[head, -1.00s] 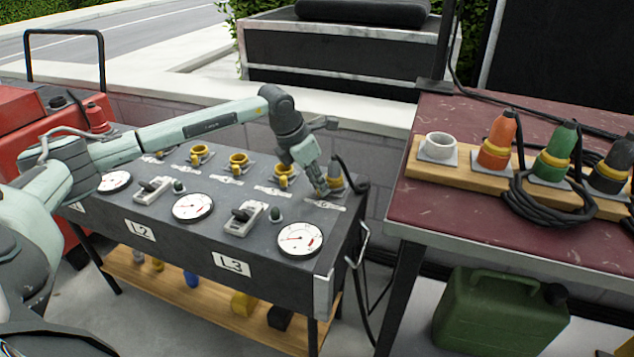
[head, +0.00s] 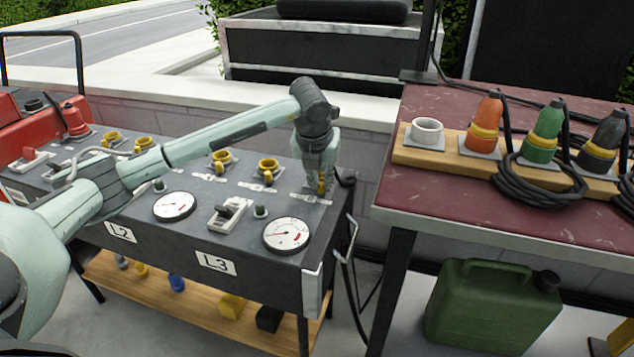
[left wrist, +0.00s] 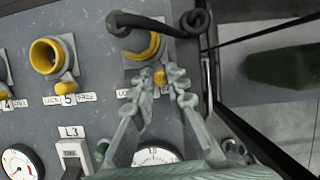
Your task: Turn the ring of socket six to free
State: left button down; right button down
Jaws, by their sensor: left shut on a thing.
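Socket six, at the right end of the grey panel, has a dark plug (left wrist: 133,22) in it with a black cable. Its yellow ring (left wrist: 148,50) shows below the plug in the left wrist view, and the ring's yellow tab (left wrist: 160,77) points down toward the label. My left gripper (left wrist: 163,82) is shut on this tab, one finger on each side. In the head view my left gripper (head: 321,188) comes down over socket six and hides most of it. The fingers cover much of the lock and free label. My right gripper is not in view.
Socket five (left wrist: 46,56) stands empty to the left with its own yellow ring. A gauge (head: 288,235) and a switch (head: 230,211) sit in front. A dark red table (head: 440,190) to the right holds orange, green and black plugs.

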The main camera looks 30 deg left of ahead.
pick_arm(q)
jog(key=shift+w+d+n, duration=0.1)
jog(key=shift+n, duration=0.2)
jog(key=c, duration=1.5)
grip_release()
jog(key=v, duration=1.2)
jog(key=shift+w+d+r, duration=0.1)
jog(key=shift+d, duration=0.05)
